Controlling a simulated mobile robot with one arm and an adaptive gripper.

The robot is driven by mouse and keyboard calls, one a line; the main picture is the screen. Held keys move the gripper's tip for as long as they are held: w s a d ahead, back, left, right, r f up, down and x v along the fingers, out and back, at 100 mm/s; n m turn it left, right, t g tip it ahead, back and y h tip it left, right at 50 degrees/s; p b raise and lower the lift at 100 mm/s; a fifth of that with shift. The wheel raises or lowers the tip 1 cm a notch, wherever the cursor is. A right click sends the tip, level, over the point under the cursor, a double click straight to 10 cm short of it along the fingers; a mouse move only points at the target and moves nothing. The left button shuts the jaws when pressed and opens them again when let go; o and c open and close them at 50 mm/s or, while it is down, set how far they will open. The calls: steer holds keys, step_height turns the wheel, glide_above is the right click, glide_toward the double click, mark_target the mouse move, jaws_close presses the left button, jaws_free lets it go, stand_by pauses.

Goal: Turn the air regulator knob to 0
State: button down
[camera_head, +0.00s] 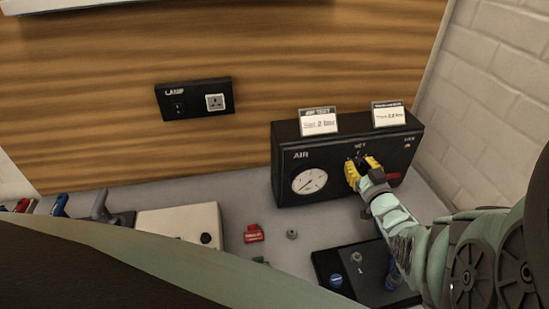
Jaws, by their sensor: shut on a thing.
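The black air regulator box (340,134) stands against the wooden back panel on the right. On its left side is a round white gauge (309,181) marked AIR, with a needle pointing to the lower left. My gripper (357,167), with yellow fingers, is at the middle of the box's front, under a label that looks like KEY. It is shut on a small dark knob (360,160) there. The fingers hide most of the knob, so its setting cannot be read. My pale green arm reaches in from the right.
Two label cards, left (319,122) and right (389,115), stand on the box. A socket panel (194,99) is on the wood. Below are a beige box (180,222), a red item (254,233), a small grey part (292,234) and a black fixture (368,275). A white brick wall closes the right side.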

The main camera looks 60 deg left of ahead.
steer(key=shift+f, duration=0.2)
steer(key=n+b, duration=0.3)
steer(key=n, duration=0.3)
steer(key=shift+f, duration=0.2)
steer(key=n+b, duration=0.3)
steer(key=n, duration=0.1)
steer(key=shift+n, duration=0.3)
steer(key=n+b, duration=0.4)
steer(key=n, duration=0.1)
steer(key=shift+b, duration=0.35)
steer(key=n+b, duration=0.2)
steer(key=n, duration=0.1)
steer(key=n+b, duration=0.1)
steer(key=n, duration=0.1)
steer(key=shift+w+r, duration=0.1)
steer(key=shift+r, duration=0.15)
steer(key=shift+d+r+b, duration=0.1)
steer(key=shift+b, duration=0.25)
steer(key=c, duration=0.6)
jaws_free()
steer(key=shift+r, duration=0.1)
